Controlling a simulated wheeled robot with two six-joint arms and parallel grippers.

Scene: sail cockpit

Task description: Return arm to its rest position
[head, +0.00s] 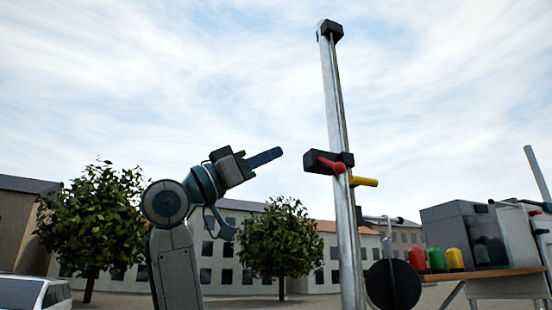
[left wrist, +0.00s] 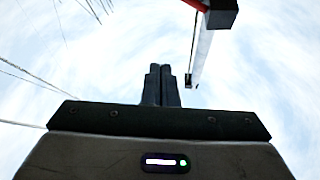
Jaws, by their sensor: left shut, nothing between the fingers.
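My left arm comes up from the lower left in the head view. Its gripper (head: 265,158) points right and slightly up, with the fingers together and nothing between them. In the left wrist view the two dark fingers of this gripper (left wrist: 161,70) lie side by side against the sky. The fingertips are apart from the metal post (head: 335,110), to the left of its black block (head: 318,162) with a red handle (head: 331,165) and a yellow handle (head: 363,181). The post also shows in the left wrist view (left wrist: 205,50). My right gripper is in neither view.
At the right, a wooden shelf (head: 490,274) bears a grey box (head: 452,228) and red, green and yellow containers (head: 437,259). A black disc (head: 393,285) is beside the post's lower part. Trees, buildings and a white car (head: 35,292) stand behind. Open air surrounds the left gripper.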

